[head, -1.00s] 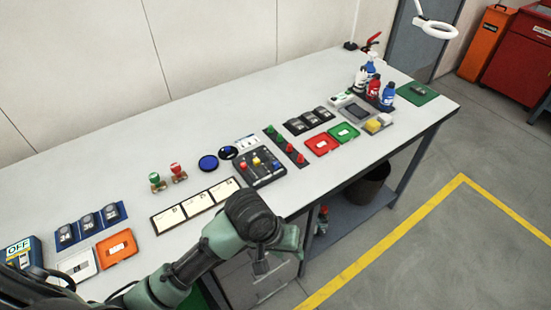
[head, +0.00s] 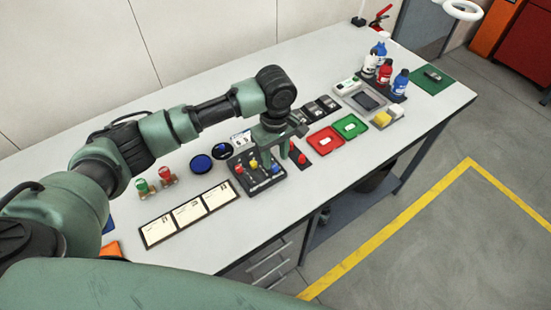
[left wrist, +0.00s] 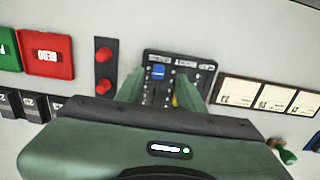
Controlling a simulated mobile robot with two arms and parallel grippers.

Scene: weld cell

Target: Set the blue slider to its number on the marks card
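The slider box (head: 250,181) is dark, with red (head: 239,169), yellow (head: 254,163) and blue (head: 275,168) knobs. My left gripper (head: 277,152) is over its right side, near the blue slider. In the left wrist view the blue slider (left wrist: 158,72) shows between the two spread fingers of my left gripper (left wrist: 161,88), with no clear contact. The yellow knob is partly hidden by a finger there, and the red knob is hidden. A white card (head: 240,138), likely the marks card, lies behind the box, partly covered; its numbers are unreadable. My right gripper is not in view.
Red pegs (head: 302,158) stand close to the box's right. A strip of cards (head: 188,214) lies at the front left.

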